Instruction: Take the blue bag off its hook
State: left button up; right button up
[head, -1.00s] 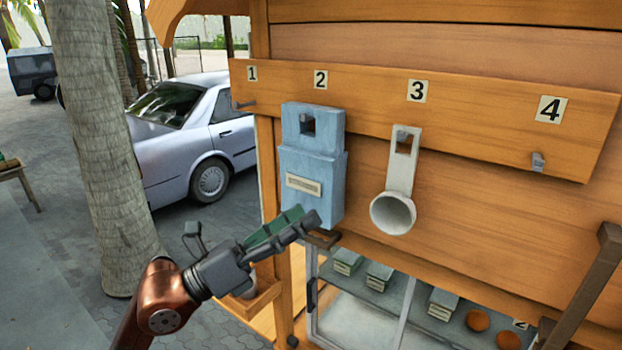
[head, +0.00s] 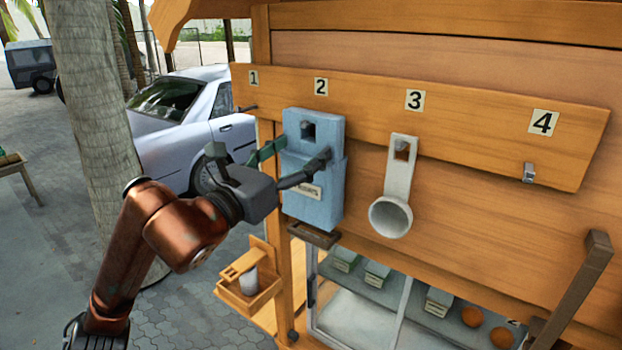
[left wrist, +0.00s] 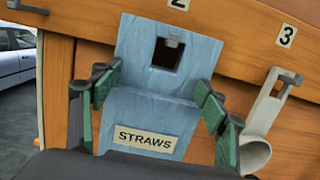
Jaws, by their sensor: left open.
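The blue bag (head: 315,195) hangs upright on the hook under number 2, the hook coming through its square hole. In the left wrist view the blue bag (left wrist: 152,98) carries a "STRAWS" label. My left gripper (head: 292,160) is open, its green-padded fingers at the left and right sides of the bag. In the left wrist view the left gripper (left wrist: 158,92) has one finger on each side of the bag; I cannot tell whether they touch it. My right gripper is not in view.
A white ladle-like holder (head: 390,216) hangs on hook 3, close to the right. Hook 4 (head: 529,172) is bare. A small wooden box with a cup (head: 248,281) and a glass case (head: 365,318) are below. A dark post (head: 585,275) stands at right.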

aim_at(308, 145)
pick_arm(q)
jog(key=x, duration=0.2)
jog(key=shift+w+d+r+p, duration=0.15)
jog(key=shift+w+d+p, duration=0.1)
jog(key=shift+p, duration=0.1)
jog(key=shift+w+d, duration=0.1)
jog(key=shift+c, duration=1)
jog(key=c, duration=1)
jog(key=shift+c, duration=0.2)
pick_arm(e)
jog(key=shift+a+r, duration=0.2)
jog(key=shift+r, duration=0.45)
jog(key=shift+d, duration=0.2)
